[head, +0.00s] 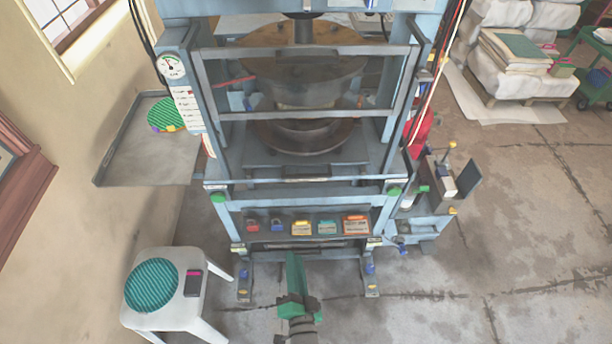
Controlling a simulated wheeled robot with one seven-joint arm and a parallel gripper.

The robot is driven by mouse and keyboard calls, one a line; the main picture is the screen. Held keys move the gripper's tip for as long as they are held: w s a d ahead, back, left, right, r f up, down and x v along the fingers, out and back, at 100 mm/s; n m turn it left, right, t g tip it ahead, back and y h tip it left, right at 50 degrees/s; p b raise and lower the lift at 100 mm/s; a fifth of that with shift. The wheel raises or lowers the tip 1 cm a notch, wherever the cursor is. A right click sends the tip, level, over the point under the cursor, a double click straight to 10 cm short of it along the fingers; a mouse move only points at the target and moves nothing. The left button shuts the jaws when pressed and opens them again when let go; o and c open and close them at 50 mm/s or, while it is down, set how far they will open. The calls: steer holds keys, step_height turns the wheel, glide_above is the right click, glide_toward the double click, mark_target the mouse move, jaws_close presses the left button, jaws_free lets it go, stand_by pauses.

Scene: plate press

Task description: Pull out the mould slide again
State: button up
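The blue press (195,100) stands in front of me. Inside it, a dark round mould (300,138) rests on a flat grey slide plate (262,163), which sits within the press frame. A grey-framed guard (300,116) crosses the front of the upper part. My green gripper (294,268) is low in front of the press, below the slide and apart from it. Its finger gap is not clear from this angle.
A white stool (165,318) with a green round plate (152,285) and a phone-like item stands at left. A side tray (140,155) juts out left.

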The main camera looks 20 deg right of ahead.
mark_target(306, 178)
steer(key=w+d+r+m, duration=0.1)
steer(key=w+d, duration=0.3)
steer(key=w, duration=0.4)
steer(key=w+d+r+m+h, duration=0.1)
steer(key=w+d+m, duration=0.3)
steer(key=w, duration=0.5)
steer(key=w+d+r+m, duration=0.1)
steer(key=w+d+m, duration=0.2)
steer(key=w, duration=0.5)
steer(key=shift+w+d+r+t+h, duration=0.15)
steer(key=shift+w+d+t+h, duration=0.25)
steer(key=shift+d, duration=0.1)
steer(key=shift+a, duration=0.15)
jaws_close()
